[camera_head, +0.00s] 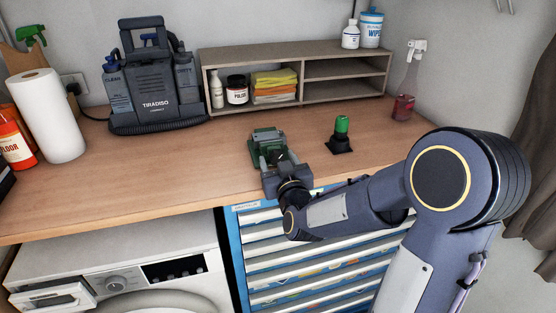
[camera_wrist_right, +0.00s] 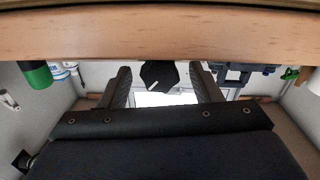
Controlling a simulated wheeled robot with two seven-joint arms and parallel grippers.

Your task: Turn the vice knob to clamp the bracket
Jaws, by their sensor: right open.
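The green vice (camera_head: 264,137) stands near the front edge of the workbench in the head view. My right gripper (camera_head: 281,160) is in front of it and hides much of it. In the right wrist view, which looks upside down, the black vice knob (camera_wrist_right: 158,75) with a white mark lies between the two fingers of my right gripper (camera_wrist_right: 163,78). The fingers are open, one on each side of the knob, and gaps show beside it. I cannot clearly make out the bracket. My left gripper is not in view.
The wooden workbench (camera_head: 190,160) has free room left of the vice. A green cylinder (camera_head: 342,124) stands on a black base to its right. A shelf (camera_head: 325,53) stands behind. Blue drawers (camera_head: 235,240) are below. The bench edge is close to my right wrist.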

